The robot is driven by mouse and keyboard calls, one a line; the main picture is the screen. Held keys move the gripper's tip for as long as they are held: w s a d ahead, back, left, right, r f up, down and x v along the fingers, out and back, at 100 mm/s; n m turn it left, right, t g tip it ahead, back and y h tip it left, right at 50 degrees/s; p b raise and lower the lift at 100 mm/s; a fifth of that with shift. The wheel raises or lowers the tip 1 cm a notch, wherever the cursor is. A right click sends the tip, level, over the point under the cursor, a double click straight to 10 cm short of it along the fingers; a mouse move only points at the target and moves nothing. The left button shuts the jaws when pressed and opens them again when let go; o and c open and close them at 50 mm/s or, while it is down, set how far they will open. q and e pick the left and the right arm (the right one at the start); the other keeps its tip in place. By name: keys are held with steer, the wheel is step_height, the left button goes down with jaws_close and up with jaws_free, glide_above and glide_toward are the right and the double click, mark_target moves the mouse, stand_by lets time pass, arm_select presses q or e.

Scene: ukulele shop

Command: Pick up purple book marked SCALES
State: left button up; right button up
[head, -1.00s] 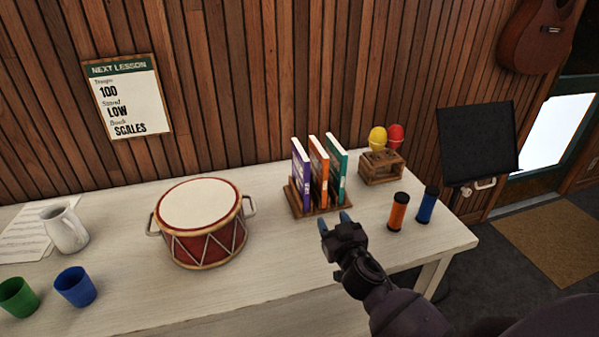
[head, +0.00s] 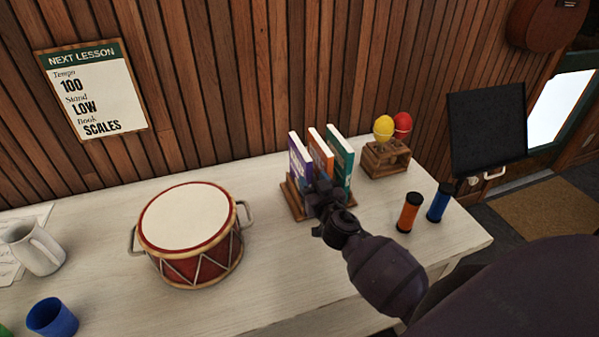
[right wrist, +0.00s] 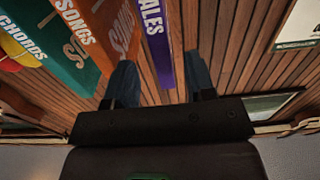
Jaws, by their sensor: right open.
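The purple book (head: 299,163) stands upright, leftmost of three books in a small wooden rack on the table. In the right wrist view its spine (right wrist: 157,42) shows the letters "ALES". My right gripper (head: 322,186) is in front of the rack and hides the lower part of the books. In the right wrist view the open gripper (right wrist: 162,84) has one blue finger on each side of the purple spine, with nothing held. I cannot tell whether the fingertips reach past the spine. My left gripper is not in view.
An orange book (head: 319,151) and a teal book (head: 341,160) stand right beside the purple one in the rack (head: 293,198). A red drum (head: 190,240) stands left. A maraca holder (head: 384,160) and orange (head: 409,212) and blue (head: 440,203) shakers stand right.

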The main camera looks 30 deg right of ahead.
mark_target(305, 168)
steer(key=shift+p+x, duration=0.35)
steer(key=shift+x, duration=2.75)
jaws_close()
